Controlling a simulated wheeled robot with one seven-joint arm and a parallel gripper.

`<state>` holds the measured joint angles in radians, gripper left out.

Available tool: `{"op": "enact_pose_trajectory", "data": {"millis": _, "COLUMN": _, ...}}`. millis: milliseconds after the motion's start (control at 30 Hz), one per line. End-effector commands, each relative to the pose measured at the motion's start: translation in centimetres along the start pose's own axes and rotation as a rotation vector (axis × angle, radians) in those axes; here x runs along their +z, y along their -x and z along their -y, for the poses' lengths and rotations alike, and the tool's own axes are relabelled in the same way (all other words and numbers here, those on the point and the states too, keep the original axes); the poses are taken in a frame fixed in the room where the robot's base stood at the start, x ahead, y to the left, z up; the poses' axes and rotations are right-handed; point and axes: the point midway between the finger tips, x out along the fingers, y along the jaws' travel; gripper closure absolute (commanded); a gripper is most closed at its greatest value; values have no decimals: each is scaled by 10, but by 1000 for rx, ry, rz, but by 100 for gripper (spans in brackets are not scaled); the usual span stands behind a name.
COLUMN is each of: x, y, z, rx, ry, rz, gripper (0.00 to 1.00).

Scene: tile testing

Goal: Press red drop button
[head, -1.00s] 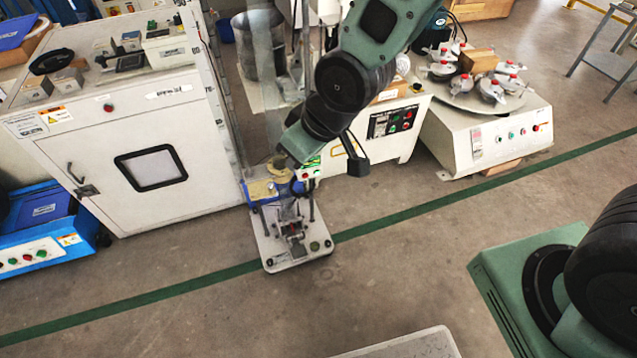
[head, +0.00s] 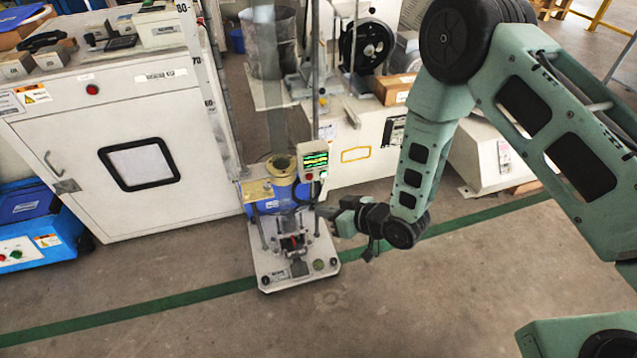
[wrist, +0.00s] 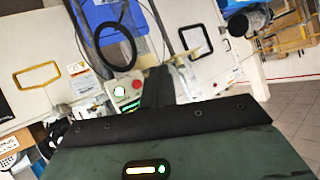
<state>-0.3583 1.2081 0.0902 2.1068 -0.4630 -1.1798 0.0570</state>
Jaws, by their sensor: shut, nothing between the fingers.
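The drop tester (head: 294,260) stands on the floor at the picture's middle in the head view, with a small control box (head: 315,160) on its post showing a lit green display. My gripper (head: 330,212) is below and slightly right of the control box in the head view, shut and empty. In the wrist view its dark fingers (wrist: 157,78) appear just right of the red button; contact cannot be told.
A large white cabinet (head: 110,170) stands left of the tester. A white machine (head: 365,150) stands behind it, and another (head: 490,150) is partly hidden by my arm. Open floor with a green line (head: 170,297) lies in front.

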Motion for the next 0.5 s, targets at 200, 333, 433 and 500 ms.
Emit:
{"op": "enact_pose_trajectory", "data": {"millis": 200, "x": 2, "y": -1, "z": 0, "rx": -3, "ry": -1, "rz": -7, "gripper": 100}}
{"op": "enact_pose_trajectory", "data": {"millis": 333, "x": 2, "y": 0, "z": 0, "rx": -2, "ry": -1, "rz": -6, "gripper": 100}}
{"op": "enact_pose_trajectory", "data": {"millis": 433, "x": 1, "y": -2, "z": -1, "rx": -2, "ry": 0, "rz": -6, "gripper": 100}}
{"op": "enact_pose_trajectory", "data": {"millis": 500, "x": -1, "y": -4, "z": -3, "rx": -2, "ry": -1, "rz": -6, "gripper": 100}}
